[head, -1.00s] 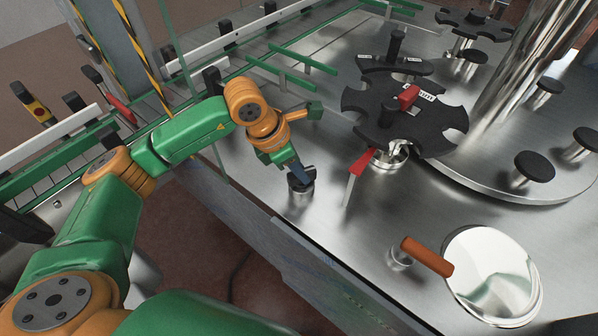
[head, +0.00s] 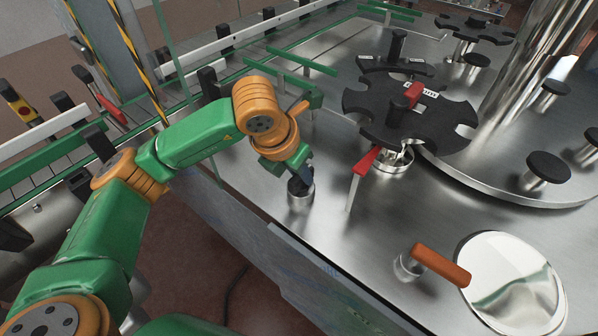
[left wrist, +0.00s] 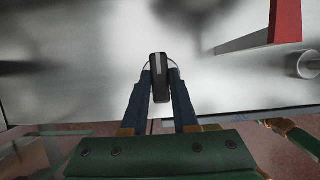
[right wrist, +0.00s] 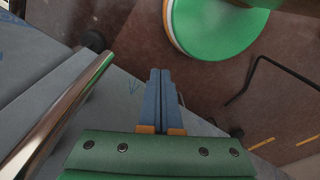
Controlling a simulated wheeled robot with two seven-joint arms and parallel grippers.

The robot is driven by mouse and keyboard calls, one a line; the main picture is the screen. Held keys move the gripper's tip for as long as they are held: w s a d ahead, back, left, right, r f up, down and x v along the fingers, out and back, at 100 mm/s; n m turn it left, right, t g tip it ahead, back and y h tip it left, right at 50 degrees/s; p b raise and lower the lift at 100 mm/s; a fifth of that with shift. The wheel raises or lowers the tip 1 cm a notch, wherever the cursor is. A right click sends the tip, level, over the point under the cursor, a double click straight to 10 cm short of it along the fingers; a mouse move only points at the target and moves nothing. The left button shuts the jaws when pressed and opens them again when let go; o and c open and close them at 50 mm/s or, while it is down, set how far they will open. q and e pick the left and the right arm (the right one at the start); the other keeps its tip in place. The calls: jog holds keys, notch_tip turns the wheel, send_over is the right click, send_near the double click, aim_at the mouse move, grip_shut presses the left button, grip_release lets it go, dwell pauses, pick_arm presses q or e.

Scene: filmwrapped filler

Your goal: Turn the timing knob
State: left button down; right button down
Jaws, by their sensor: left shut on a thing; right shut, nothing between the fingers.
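The timing knob (left wrist: 160,78) is a black bar-shaped grip with a pale line on it, on a short round metal base (head: 300,201) near the front edge of the steel table. In the left wrist view it stands between the two blue fingers of my left gripper (left wrist: 160,88), which are shut on it from both sides. In the head view my left gripper (head: 301,180) comes down on the knob from above and hides part of it. My right gripper (right wrist: 162,78) is shut and empty, over the floor beside a grey panel; it is not in the head view.
A red-topped bracket (head: 364,162) stands right of the knob. A black star wheel (head: 440,118) is behind it. A lever with an orange handle (head: 440,264) and a round shiny plate (head: 515,285) are at the front right. A conveyor runs at the left.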

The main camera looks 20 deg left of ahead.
aim_at(291, 184)
dwell(0.3)
pick_arm(q)
jog(key=c, duration=0.7)
grip_release()
jog(key=b+v, duration=0.1)
jog(key=v, duration=0.5)
jog(key=shift+s+r+b, duration=0.1)
jog(key=shift+r+b, duration=0.25)
jog(key=shift+r, duration=0.2)
jog(key=shift+a, duration=0.1)
